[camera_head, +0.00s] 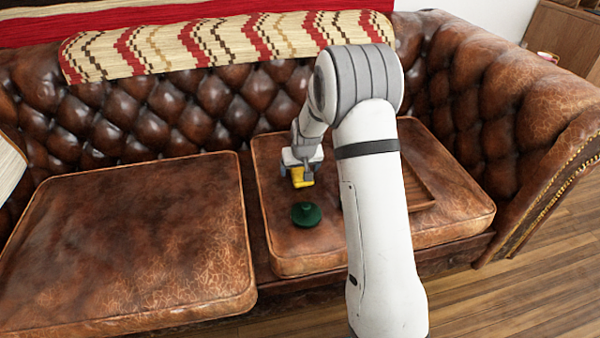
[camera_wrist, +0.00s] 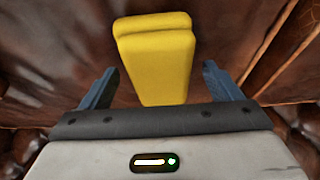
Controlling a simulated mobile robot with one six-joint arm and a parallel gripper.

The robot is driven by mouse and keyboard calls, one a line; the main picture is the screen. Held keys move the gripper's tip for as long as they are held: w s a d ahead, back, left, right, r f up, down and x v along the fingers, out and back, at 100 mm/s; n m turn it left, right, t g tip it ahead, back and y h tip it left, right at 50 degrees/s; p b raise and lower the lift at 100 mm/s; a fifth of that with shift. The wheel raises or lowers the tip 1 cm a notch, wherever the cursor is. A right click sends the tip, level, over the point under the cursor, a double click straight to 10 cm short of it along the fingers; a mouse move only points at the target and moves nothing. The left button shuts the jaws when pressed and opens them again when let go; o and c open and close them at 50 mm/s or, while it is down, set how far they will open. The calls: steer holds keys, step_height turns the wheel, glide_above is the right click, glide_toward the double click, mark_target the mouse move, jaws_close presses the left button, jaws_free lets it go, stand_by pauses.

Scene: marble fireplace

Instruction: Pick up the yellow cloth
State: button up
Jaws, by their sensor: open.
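The yellow cloth (camera_head: 302,178) is a folded, thick pad on the right seat cushion of the brown leather sofa. It also shows in the wrist view (camera_wrist: 157,60), lying between the two blue fingers and reaching past their tips. My gripper (camera_head: 299,170) is above the cloth in the head view and hides part of it. In the wrist view my gripper (camera_wrist: 158,78) is open, with a gap between each finger and the cloth. I cannot tell how far above the cushion the fingertips are.
A dark green lidded object (camera_head: 306,214) sits on the cushion in front of the cloth. A brown wooden tray (camera_head: 417,190) lies to the right, partly hidden by my arm. The left seat cushion (camera_head: 130,240) is clear. The tufted backrest (camera_head: 190,110) rises behind.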

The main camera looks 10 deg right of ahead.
steer(key=shift+f, duration=0.15)
steer(key=c, duration=1.1)
step_height(320, 180, up, 10)
steer(key=p, duration=0.4)
steer(key=shift+r, duration=0.2)
steer(key=o, duration=0.4)
steer(key=c, duration=0.3)
